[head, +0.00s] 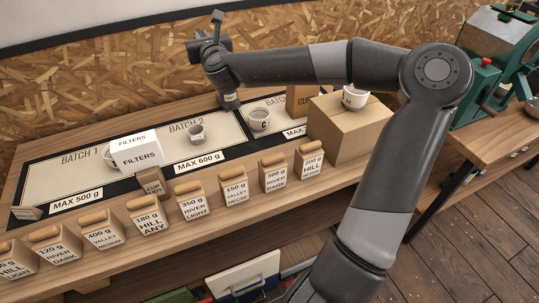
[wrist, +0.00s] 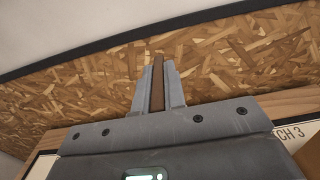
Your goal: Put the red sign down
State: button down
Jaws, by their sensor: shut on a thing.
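My gripper (head: 217,20) is raised above the back of the bench, in front of the chipboard wall. In the wrist view its two fingers (wrist: 161,88) are shut on a thin brown strip (wrist: 158,85). I take this strip for the red sign, seen edge-on; no red face or lettering shows. In the head view the held thing is too small and dark to make out. It touches nothing that I can see.
Labelled bags line the front.

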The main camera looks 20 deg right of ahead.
jog(key=shift+a+r, duration=0.15)
jog(key=shift+r, duration=0.2)
jog(key=d+f+m+g+h, duration=0.3)
jog(key=f+m+h, duration=0.55)
jog(key=f, duration=0.65)
jog(key=s+d+r+m+g+h, duration=0.5)
jog(key=s+r+g, duration=0.3)
jog(key=s, duration=0.1)
jog(key=s+d+r+m+g+h, duration=0.45)
jog(key=s+r+g, duration=0.25)
jog(key=s, duration=0.2)
jog(key=f, duration=2.7)
jog(key=shift+a+f, duration=0.2)
jog(key=shift+f, duration=0.05)
